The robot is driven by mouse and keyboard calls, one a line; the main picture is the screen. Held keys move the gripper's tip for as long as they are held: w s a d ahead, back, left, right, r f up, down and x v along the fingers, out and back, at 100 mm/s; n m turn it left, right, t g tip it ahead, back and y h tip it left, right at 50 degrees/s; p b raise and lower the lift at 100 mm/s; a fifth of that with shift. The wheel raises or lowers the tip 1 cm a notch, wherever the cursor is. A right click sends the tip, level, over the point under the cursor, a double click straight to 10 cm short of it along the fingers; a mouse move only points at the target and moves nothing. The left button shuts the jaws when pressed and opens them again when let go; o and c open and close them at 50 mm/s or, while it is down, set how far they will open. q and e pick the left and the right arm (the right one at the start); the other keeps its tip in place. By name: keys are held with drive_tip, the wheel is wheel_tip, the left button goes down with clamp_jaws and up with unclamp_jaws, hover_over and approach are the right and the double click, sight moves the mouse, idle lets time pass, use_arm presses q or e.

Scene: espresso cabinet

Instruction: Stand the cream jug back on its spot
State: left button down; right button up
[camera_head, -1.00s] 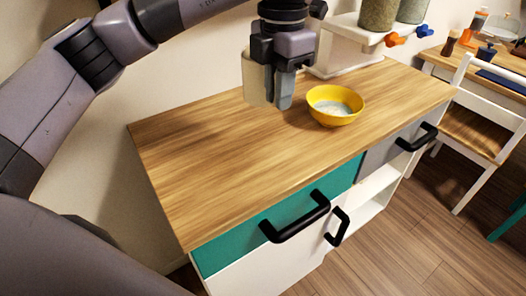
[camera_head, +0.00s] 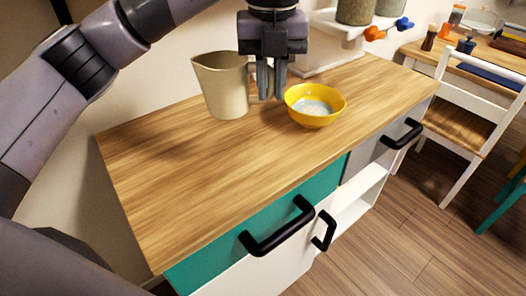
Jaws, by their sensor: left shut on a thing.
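The cream jug (camera_head: 222,88) is a beige pitcher with its spout to the left and its handle to the right. It looks upright over the wooden cabinet top, left of the yellow bowl. My left gripper (camera_head: 267,92) points down and is shut on the jug's handle, which its fingers partly hide. I cannot tell whether the jug's base touches the wood. My right gripper is not in view.
The yellow bowl (camera_head: 322,120) with pale contents stands close to the right of the gripper. A white dispenser (camera_head: 325,50) with jars stands behind. The cabinet top (camera_head: 180,180) is clear at left and front. A white chair (camera_head: 470,115) stands at right.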

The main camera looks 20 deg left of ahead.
use_arm(q)
drive_tip(key=shift+f, duration=6.9)
drive_tip(key=shift+f, duration=0.1)
drive_tip(key=c, duration=1.1)
unclamp_jaws()
wheel_tip(320, 180, up, 12)
drive_tip(key=shift+r, duration=0.15)
